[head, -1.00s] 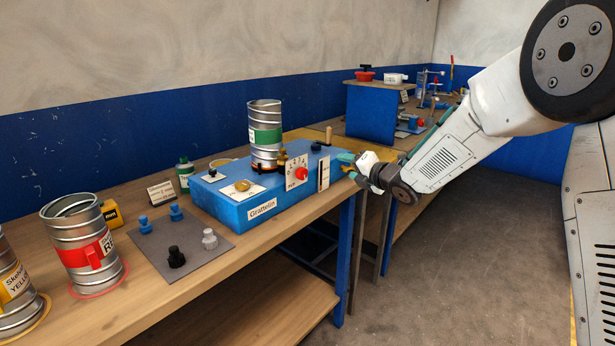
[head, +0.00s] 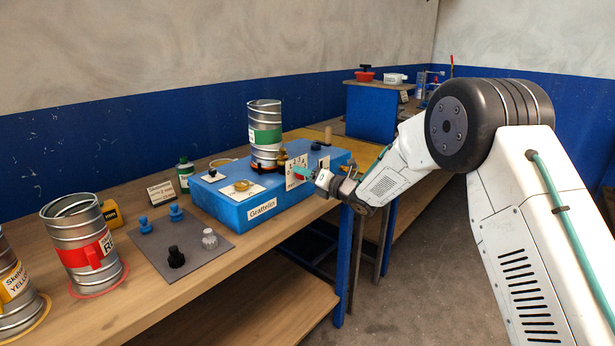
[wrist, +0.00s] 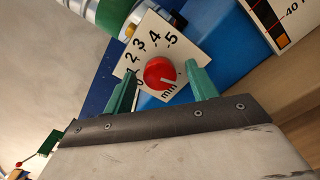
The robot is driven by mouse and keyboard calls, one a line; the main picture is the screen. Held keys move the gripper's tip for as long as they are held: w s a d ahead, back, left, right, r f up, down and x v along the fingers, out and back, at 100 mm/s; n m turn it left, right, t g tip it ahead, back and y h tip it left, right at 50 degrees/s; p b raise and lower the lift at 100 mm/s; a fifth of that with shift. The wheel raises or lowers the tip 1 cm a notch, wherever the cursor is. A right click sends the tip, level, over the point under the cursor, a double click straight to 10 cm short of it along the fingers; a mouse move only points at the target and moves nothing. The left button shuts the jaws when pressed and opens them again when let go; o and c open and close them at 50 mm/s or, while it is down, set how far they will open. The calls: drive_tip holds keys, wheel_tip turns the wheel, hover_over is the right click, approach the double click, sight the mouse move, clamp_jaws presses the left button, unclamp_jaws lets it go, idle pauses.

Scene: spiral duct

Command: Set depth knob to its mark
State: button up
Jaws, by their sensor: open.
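The depth knob (wrist: 160,74) is a red round knob with a pale pointer line, on a white dial plate (wrist: 150,42) numbered up to 5 and lettered "min". In the wrist view the pointer is toward the lower right, away from the numbers. The dial is on the front of the blue "Grattelin" machine (head: 230,207). My gripper (wrist: 162,88) is open, its green fingers on either side of the knob in the picture, with gaps between. I cannot tell its distance from the knob.
A metal duct with a green band (head: 265,135) stands on the machine. A grey mat (head: 205,240) with blue, black and pale knobs lies to its left. A red-labelled duct (head: 82,250) stands further left. A scale plate marked 40 (wrist: 285,20) is right of the dial in the wrist view.

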drive_tip(key=c, duration=1)
drive_tip(key=shift+m, duration=0.4)
drive_tip(key=shift+s+f+m, duration=0.1)
drive_tip(key=shift+f+m, duration=0.05)
drive_tip(key=shift+m, duration=8.6)
drive_tip(key=shift+f+m, duration=0.15)
drive_tip(key=shift+m, duration=8.6)
